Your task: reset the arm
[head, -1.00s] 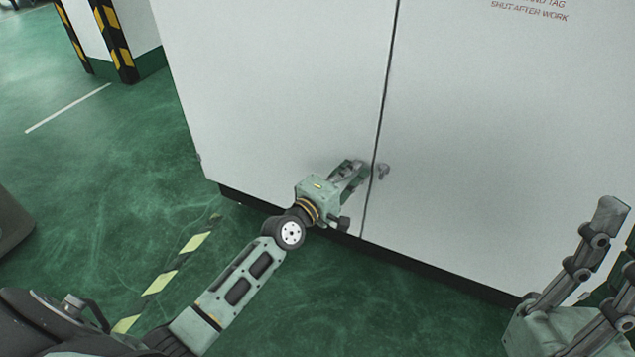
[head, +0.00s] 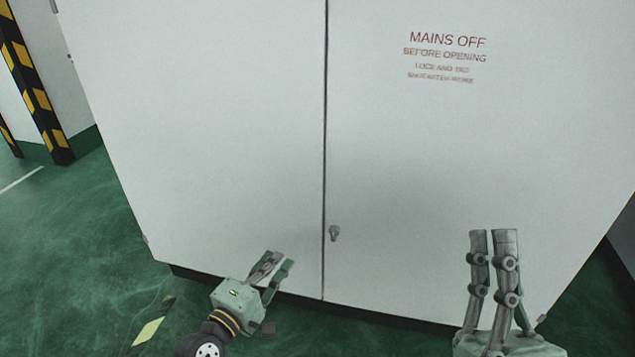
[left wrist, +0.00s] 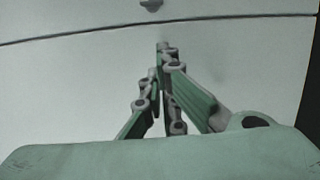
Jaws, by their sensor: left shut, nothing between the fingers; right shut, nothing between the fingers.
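My left gripper (head: 279,262) is shut and empty. It is in front of the lower part of the white cabinet's left door, left of and below the small grey latch (head: 334,233). In the left wrist view its fingers (left wrist: 164,48) are together, and the latch (left wrist: 150,4) shows beyond the door seam at the top edge. My right gripper (head: 493,236) points upward in front of the right door. It is shut with nothing between its fingers.
The white cabinet (head: 220,120) fills most of the head view; its two doors are closed, with red "MAINS OFF" lettering (head: 446,41) on the right one. A pillar with black and yellow stripes (head: 38,95) stands at the left. Green floor (head: 75,240) is open at the left.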

